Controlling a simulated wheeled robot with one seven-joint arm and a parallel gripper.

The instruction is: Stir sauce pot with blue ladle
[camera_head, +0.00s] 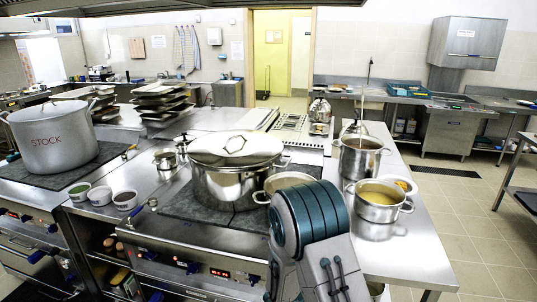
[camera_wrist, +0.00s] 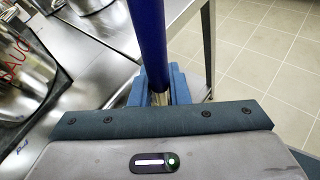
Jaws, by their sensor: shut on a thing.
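In the wrist view my gripper (camera_wrist: 158,92) is shut on the blue ladle's handle (camera_wrist: 150,40), which runs up out of the top of the picture. The ladle's bowl is out of view. A steel pot with red lettering (camera_wrist: 30,60), partly cut off, stands at the left of the wrist view and appears to be the sauce pot; the handle is apart from it there. In the head view an open steel pot (camera_head: 288,181) on the stove is partly hidden behind my arm. I cannot tell whether it is the same pot. My gripper and the ladle are hidden there.
A large lidded pot (camera_head: 235,180) stands beside the partly hidden pot. A STOCK pot (camera_head: 50,140) is at far left. On the right counter stand a tall pot (camera_head: 360,160) and a pot of yellow liquid (camera_head: 380,212). The floor (camera_head: 480,240) at right is clear.

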